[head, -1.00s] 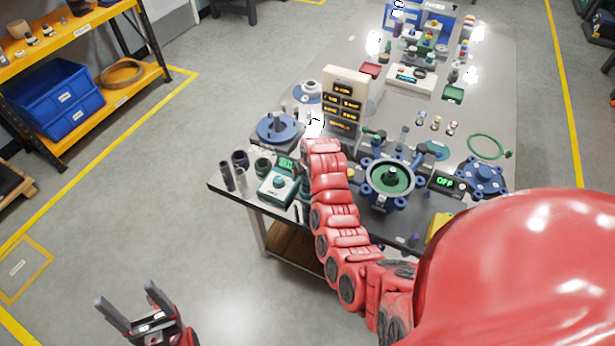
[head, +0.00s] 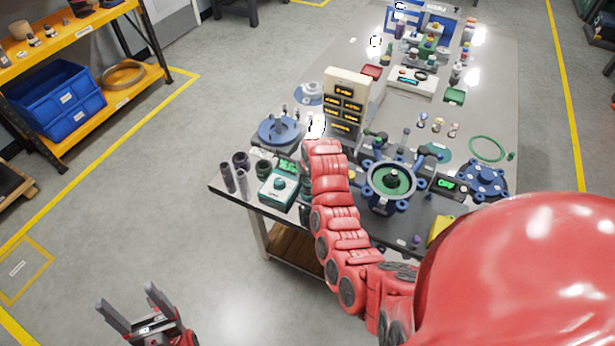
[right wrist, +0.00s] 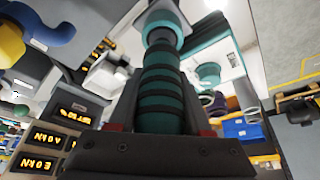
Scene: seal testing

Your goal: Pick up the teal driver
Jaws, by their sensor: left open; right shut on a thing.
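The teal driver (right wrist: 160,85), a teal grip with dark bands, stands up the middle of the right wrist view. My right gripper (right wrist: 160,122) is shut on it, its dark fingers with red parts on either side of the grip. In the head view my red right arm reaches over the table's near left part; its own links hide the gripper, and I cannot make out the driver there. My left gripper (head: 126,298) is open and empty, over the floor at the lower left, apart from the table.
Under the arm's far end is the grey table (head: 480,110). Near it stand a cream display panel (head: 345,92), a blue round fixture (head: 278,129), a teal-and-white device (head: 279,187) and a blue flanged housing (head: 391,184). Dark cylinders (head: 228,177) stand at the left corner.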

